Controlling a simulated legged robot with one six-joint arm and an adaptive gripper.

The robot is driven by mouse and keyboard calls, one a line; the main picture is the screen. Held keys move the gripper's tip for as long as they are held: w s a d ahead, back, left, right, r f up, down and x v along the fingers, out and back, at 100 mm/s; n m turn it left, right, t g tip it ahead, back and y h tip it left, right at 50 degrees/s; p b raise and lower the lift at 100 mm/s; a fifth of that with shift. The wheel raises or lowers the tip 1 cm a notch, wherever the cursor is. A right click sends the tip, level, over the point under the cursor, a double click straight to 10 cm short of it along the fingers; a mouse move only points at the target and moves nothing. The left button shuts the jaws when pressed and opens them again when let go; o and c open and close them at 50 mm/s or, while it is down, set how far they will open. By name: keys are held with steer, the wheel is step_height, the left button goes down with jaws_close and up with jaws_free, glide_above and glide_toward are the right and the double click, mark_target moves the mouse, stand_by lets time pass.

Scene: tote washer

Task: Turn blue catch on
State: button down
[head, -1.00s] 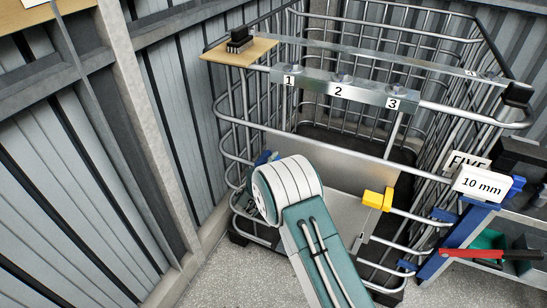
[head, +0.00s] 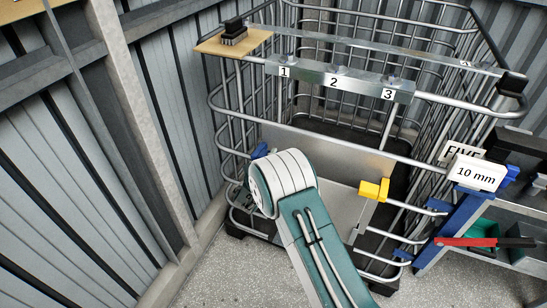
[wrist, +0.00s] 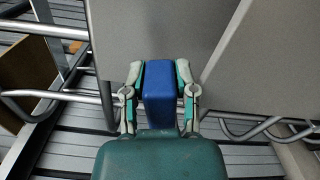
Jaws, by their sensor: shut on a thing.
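The blue catch (wrist: 160,98) is a small upright blue block in the middle of the wrist view, in front of a grey panel edge. My gripper (wrist: 159,72) has one finger on each side of it and is shut on it. In the head view a bit of blue, likely this catch (head: 260,151), shows at the cage's left side, just behind my arm. My arm hides the gripper and most of that spot there. How the catch is turned cannot be told clearly.
A yellow catch (head: 374,190) sits right of my arm on the cage front. A rail (head: 335,83) numbered 1, 2, 3 crosses above. A brush (head: 233,33) lies on a board at upper left. A blue stand (head: 455,232) and red-handled tool (head: 468,242) are at right.

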steer(key=shift+c, duration=2)
jaws_free()
steer(key=shift+s+f, duration=0.1)
steer(key=shift+f, duration=0.1)
